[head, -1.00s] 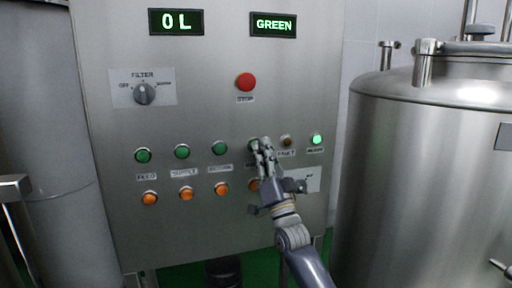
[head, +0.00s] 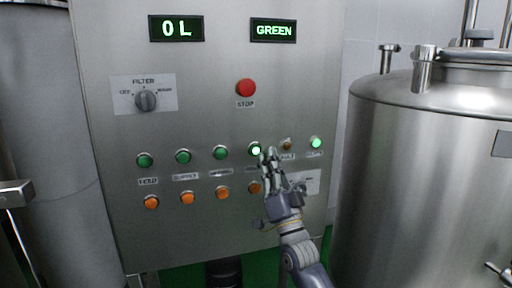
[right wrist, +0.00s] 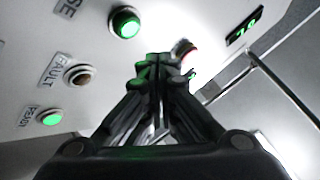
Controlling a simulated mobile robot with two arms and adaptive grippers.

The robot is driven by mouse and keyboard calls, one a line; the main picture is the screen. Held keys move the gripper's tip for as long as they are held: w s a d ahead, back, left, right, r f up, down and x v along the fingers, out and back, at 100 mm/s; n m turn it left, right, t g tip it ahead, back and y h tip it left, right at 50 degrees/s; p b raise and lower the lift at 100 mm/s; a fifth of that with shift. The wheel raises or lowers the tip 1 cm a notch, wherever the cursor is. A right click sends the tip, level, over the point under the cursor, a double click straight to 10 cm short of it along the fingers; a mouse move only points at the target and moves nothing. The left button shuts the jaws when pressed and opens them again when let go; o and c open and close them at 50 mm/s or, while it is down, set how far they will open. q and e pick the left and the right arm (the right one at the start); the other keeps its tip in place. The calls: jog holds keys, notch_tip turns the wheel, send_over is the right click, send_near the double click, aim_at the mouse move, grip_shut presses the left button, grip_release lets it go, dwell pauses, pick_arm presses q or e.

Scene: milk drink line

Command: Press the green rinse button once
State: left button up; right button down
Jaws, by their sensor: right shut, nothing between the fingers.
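The green rinse button (head: 255,150) is lit bright green, fourth in the row of green buttons on the steel panel. In the right wrist view, a lit green button (right wrist: 124,21) stands beside a label whose visible end reads "SE". My right gripper (head: 268,155) is shut and empty, with its fingertips just right of the button in the head view. The fingers cover part of the label below it. In the right wrist view the shut fingertips (right wrist: 160,62) appear beside the button, seemingly apart from it. My left gripper is not in view.
The panel also has a red stop button (head: 246,88), a filter knob (head: 146,100), several orange buttons (head: 187,198), a fault lamp (head: 287,144) and a lit green lamp (head: 316,143). A steel tank (head: 430,170) stands close at the right. The displays read "0 L" and "GREEN".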

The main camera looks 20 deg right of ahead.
jog(key=shift+s+p, duration=0.35)
jog(key=shift+s, duration=0.7)
